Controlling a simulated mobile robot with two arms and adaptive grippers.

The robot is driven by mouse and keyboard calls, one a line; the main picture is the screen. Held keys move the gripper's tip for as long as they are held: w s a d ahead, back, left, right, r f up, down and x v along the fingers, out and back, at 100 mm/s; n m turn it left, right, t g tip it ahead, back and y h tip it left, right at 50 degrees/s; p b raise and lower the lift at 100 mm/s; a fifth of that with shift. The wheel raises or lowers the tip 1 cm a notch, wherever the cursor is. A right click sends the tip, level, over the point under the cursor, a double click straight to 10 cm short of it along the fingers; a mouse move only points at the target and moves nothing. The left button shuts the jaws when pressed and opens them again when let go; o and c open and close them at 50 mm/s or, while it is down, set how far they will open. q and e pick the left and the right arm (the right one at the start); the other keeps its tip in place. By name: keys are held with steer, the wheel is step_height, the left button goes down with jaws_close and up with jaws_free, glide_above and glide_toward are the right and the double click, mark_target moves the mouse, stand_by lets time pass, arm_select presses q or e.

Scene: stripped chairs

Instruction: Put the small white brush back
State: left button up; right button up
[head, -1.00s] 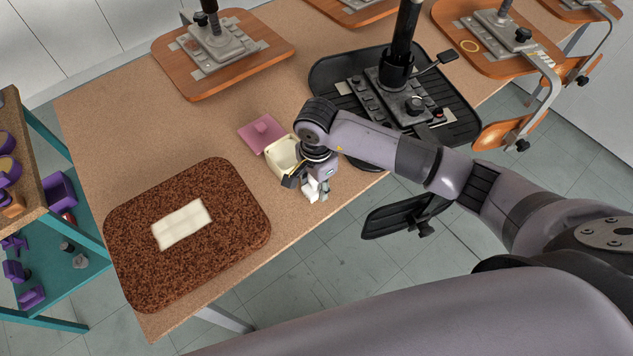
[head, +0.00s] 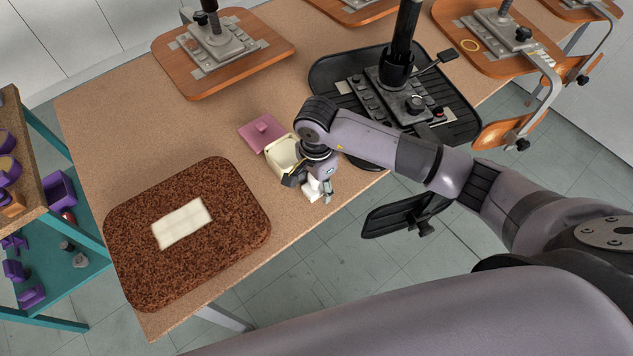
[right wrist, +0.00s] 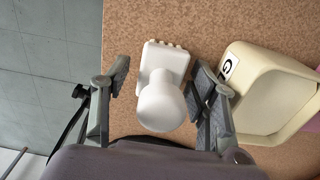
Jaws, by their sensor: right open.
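The small white brush (right wrist: 161,92) stands on the tan table top near its edge, with its round knob towards the right wrist camera and bristle tufts showing at its far side. In the head view the brush (head: 312,188) is partly hidden by my right gripper (head: 311,183). In the right wrist view my right gripper (right wrist: 161,95) is open, with one finger on each side of the brush. The right finger is very close to the knob; I cannot tell if it touches. My left gripper is not in view.
A cream box (right wrist: 268,95) with a label stands right beside the right finger; it also shows in the head view (head: 279,160). A pink lid (head: 262,132) lies behind it. A brown speckled cushion (head: 238,245) lies at left. The table's front edge is close.

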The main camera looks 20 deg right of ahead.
step_height(320, 180, up, 12)
steer(key=shift+r+b, duration=0.1)
steer(key=shift+b, duration=1.15)
